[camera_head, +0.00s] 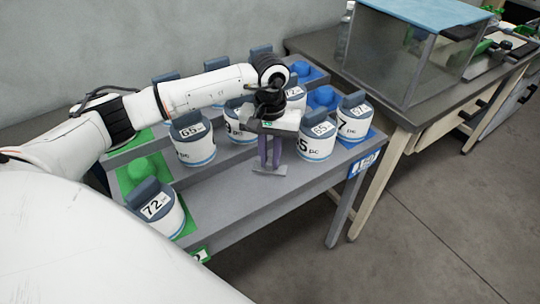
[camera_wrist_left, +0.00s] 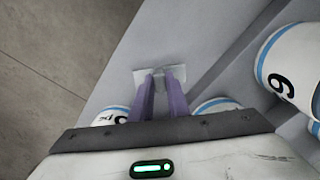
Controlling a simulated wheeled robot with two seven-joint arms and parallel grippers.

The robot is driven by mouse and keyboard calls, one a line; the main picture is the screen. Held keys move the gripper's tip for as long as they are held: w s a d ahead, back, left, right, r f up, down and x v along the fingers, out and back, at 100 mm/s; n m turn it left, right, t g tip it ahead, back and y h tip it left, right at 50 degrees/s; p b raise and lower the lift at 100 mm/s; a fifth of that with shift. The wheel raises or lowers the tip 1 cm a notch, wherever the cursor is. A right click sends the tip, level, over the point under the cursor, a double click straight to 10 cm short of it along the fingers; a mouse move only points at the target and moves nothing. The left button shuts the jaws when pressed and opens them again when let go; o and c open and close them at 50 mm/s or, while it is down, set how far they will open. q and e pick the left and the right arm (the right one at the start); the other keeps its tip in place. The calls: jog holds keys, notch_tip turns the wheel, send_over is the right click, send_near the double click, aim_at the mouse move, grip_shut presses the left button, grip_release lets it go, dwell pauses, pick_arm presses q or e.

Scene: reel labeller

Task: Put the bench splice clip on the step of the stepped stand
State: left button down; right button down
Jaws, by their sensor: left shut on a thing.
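The stepped stand (camera_head: 228,194) is grey and fills the middle of the head view. My left gripper (camera_head: 270,162) points down over its bare front step, with two purple fingers close together. It is shut on a small flat grey piece, the bench splice clip (camera_head: 269,170). In the left wrist view the clip (camera_wrist_left: 142,78) shows as a pale plate across the fingertips (camera_wrist_left: 161,80), above the grey step surface. I cannot tell whether the clip touches the step. My right gripper is not in view.
White reel-like containers with blue-grey tops stand on the stand, including one marked 72 (camera_head: 160,207) at front left and one marked 65 (camera_head: 316,140) right beside my gripper. A dark bench (camera_head: 372,95) with a clear box stands at right. The front step's middle is otherwise clear.

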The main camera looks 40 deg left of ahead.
aim_at(270, 160)
pick_arm(q)
jog(key=shift+f, duration=0.1)
jog(key=c, duration=1.7)
grip_release()
jog(key=shift+r, duration=0.45)
notch_tip(270, 160, up, 11)
jog(key=shift+r+b, duration=0.2)
jog(key=shift+b, duration=0.5)
